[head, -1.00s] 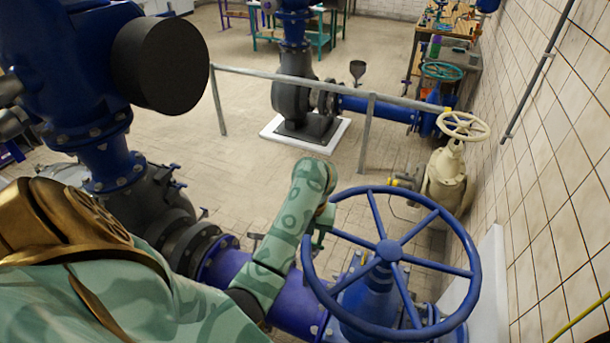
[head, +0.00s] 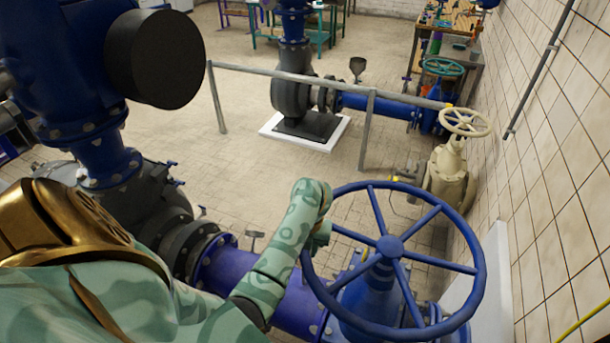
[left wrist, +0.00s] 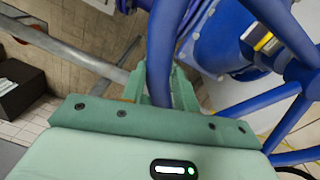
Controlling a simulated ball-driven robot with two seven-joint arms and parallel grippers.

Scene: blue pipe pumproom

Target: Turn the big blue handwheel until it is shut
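The big blue handwheel (head: 480,262) sits tilted on a blue valve (head: 368,292) at lower right in the head view. Its spokes run from a central hub (head: 389,246). My left gripper (head: 319,236) is at the left side of its rim, near where a spoke joins. In the left wrist view the blue rim (left wrist: 160,55) passes between the two green fingers of my left gripper (left wrist: 159,88). The fingers stand on either side of it, with a narrow gap showing on one side. My right gripper is not in view.
A grey railing (head: 300,76) crosses behind the wheel. A cream valve with its own handwheel (head: 465,122) stands behind to the right. A tiled wall (head: 560,130) bounds the right side. Large blue pipework (head: 65,60) fills the left.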

